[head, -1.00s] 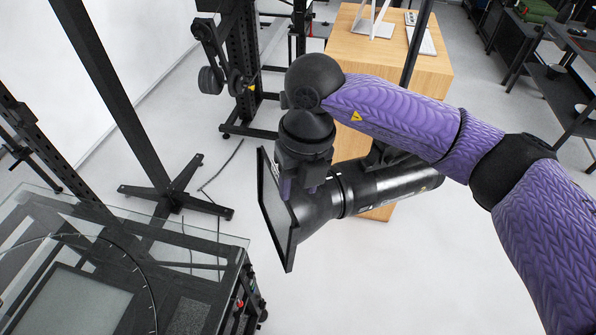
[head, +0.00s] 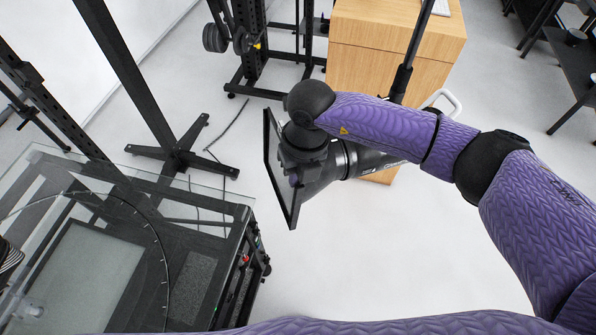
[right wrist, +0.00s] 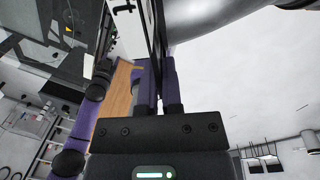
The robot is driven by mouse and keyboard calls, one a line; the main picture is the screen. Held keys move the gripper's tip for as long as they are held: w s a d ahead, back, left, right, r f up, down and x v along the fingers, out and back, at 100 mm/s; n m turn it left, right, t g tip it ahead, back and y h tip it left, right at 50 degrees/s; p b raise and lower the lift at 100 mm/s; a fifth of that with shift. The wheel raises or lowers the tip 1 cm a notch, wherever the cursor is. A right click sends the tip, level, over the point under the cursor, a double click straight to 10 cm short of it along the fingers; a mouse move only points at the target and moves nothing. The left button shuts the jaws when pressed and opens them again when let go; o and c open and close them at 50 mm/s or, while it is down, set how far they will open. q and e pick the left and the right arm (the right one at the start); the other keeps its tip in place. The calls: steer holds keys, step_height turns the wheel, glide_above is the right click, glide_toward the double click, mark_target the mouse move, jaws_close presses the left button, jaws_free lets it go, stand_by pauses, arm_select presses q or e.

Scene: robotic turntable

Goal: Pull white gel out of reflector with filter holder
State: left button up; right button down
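The filter holder (head: 275,160) is a thin dark square frame standing upright, nearly edge-on, at the left mouth of the black reflector (head: 325,172). It also shows as a dark plate in the right wrist view (right wrist: 154,28), beside the reflector's grey curved body (right wrist: 215,18). My right gripper (head: 300,178) reaches down beside the frame. In the right wrist view its fingers (right wrist: 157,80) are close together with the plate's edge between them. The white gel cannot be made out. My left gripper is out of view.
A black turntable with a glass top (head: 215,195) stands at the lower left. A black stand with splayed feet (head: 175,158) is behind it. A wooden cabinet (head: 375,65) stands behind the reflector. The floor at lower right of the reflector is clear.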

step_height(320, 180, up, 20)
steer(key=d+p, duration=0.2)
steer(key=p, duration=0.4)
steer(key=shift+w, duration=0.35)
stand_by(2.3)
steer(key=shift+s, duration=0.1)
